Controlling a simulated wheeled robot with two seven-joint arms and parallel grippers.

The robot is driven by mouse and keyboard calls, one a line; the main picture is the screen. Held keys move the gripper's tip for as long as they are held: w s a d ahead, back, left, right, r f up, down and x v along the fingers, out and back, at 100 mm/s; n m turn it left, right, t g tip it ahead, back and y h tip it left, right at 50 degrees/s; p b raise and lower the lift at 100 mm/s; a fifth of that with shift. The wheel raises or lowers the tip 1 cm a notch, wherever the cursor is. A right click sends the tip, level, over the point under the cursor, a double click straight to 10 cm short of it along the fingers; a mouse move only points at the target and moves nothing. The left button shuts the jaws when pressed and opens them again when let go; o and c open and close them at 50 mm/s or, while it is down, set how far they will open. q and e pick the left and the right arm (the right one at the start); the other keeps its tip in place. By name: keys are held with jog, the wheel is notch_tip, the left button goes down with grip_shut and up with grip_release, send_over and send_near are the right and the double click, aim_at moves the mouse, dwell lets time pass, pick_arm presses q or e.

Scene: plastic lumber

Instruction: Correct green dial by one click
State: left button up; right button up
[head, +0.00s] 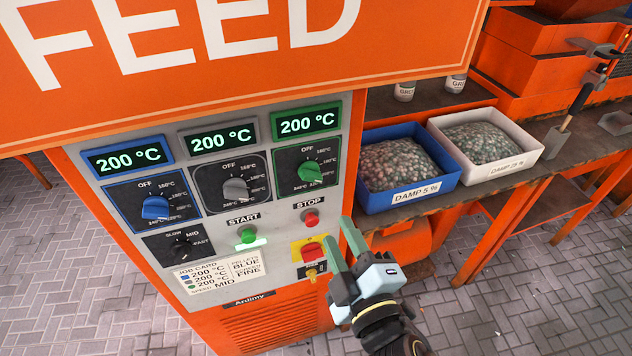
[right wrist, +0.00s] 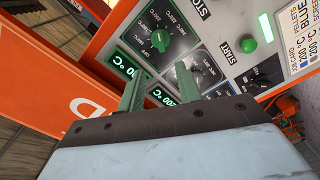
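The green dial (head: 310,173) is the rightmost of three temperature dials on the panel, under a green-framed display (head: 307,122) reading 200 °C. In the right wrist view the green dial (right wrist: 160,40) shows just beyond the fingertips. My right gripper (head: 344,238) is in front of the panel's lower right, below and right of the green dial and apart from it. Its two green fingers (right wrist: 158,78) are spread with nothing between them. My left gripper is in neither view.
Blue (head: 155,207) and grey (head: 236,189) dials sit left of the green one, also showing 200 °C. START (head: 248,235) and STOP (head: 311,218) buttons and a red switch (head: 313,250) lie below. A blue bin (head: 372,205) stands on the bench to the right.

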aim_at(313, 180)
jog(key=p+x, duration=0.1)
jog(key=x, duration=1.1)
jog(key=shift+w+a+f, duration=0.1)
jog(key=shift+w, duration=0.2)
grip_shut()
